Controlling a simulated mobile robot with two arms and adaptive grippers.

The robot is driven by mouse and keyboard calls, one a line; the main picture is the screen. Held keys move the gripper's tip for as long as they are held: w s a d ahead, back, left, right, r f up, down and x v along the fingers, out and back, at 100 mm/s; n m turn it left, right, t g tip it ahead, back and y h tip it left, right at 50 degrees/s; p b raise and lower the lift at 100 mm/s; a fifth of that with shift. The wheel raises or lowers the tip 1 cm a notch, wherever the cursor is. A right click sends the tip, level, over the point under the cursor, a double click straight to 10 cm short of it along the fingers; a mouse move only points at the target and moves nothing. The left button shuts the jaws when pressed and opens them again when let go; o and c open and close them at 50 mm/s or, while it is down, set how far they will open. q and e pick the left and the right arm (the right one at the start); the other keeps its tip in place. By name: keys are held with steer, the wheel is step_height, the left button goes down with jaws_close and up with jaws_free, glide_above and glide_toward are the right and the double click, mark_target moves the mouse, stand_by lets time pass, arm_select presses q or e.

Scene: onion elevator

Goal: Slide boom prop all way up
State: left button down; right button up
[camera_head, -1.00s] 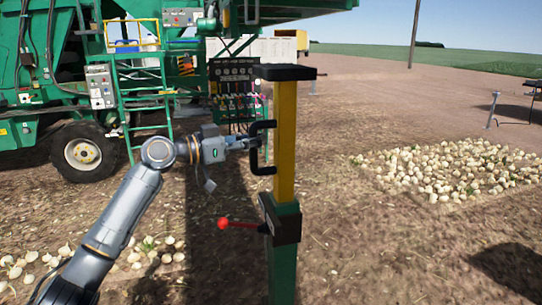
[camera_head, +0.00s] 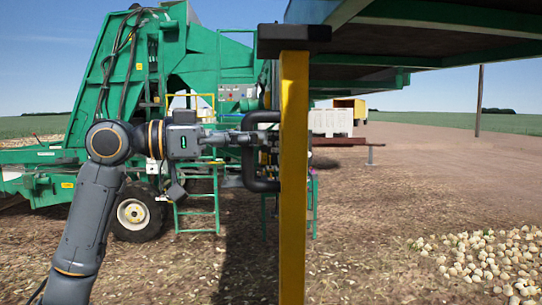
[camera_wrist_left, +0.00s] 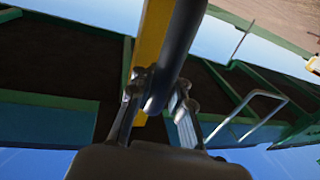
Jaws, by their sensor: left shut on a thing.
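The boom prop is a yellow post (camera_head: 293,180) with a black cap (camera_head: 293,38) on top. It stands upright in the head view, and its lower end runs out of the picture. A black D-shaped handle (camera_head: 250,170) sits on the post's left side. My left gripper (camera_head: 252,138) is shut on this handle from the left. In the left wrist view the fingers (camera_wrist_left: 160,105) lie on either side of the black handle bar (camera_wrist_left: 180,45), with the yellow post (camera_wrist_left: 150,45) behind it. The cap is level with the dark boom underside (camera_head: 430,45); I cannot tell whether they touch. My right gripper is not in view.
A green machine (camera_head: 130,90) with a wheel (camera_head: 138,215) and a ladder (camera_head: 197,205) stands behind on the left. An onion pile (camera_head: 490,262) lies at the lower right. The boom hangs over the upper right. Bare soil lies between.

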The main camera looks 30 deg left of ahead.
mark_target(243, 121)
arm_select(q)
step_height(243, 121, up, 2)
steer(key=shift+s+a+r, duration=0.1)
steer(key=shift+a, duration=0.05)
steer(key=shift+r+p, duration=0.35)
steer(key=shift+p, duration=0.1)
steer(key=c, duration=1.3)
jaws_free()
steer(key=shift+s+a, duration=0.1)
steer(key=shift+a, duration=0.05)
steer(key=shift+o, duration=0.4)
steer(key=shift+s+a, duration=0.15)
steer(key=shift+s, duration=0.05)
steer(key=shift+s+a, duration=0.1)
steer(key=shift+f, duration=0.15)
steer(key=v, duration=1.2)
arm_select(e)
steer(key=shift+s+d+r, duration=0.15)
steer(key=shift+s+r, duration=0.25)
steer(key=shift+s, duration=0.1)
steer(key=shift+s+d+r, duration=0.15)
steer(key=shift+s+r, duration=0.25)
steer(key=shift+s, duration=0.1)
